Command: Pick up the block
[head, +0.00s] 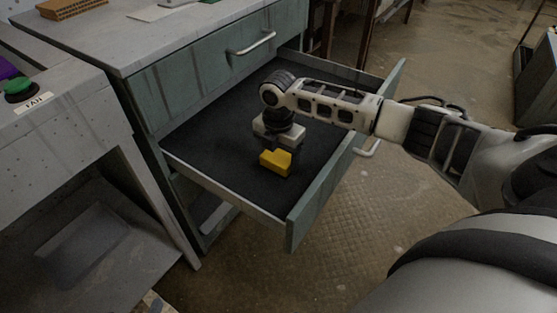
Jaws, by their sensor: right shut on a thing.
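A yellow block (276,162) is in the open drawer (222,187), over its dark floor. My right gripper (276,150) comes down from above and is shut on the block. The gripper body hides part of the block's far side. I cannot tell whether the block touches the drawer floor. My left gripper is not in view.
The drawer front (306,212) and its side walls stand around my right gripper. The cabinet top (150,28) is at the back left. A bench (60,98) with a green button (19,88) is at the left. Open floor lies at the right.

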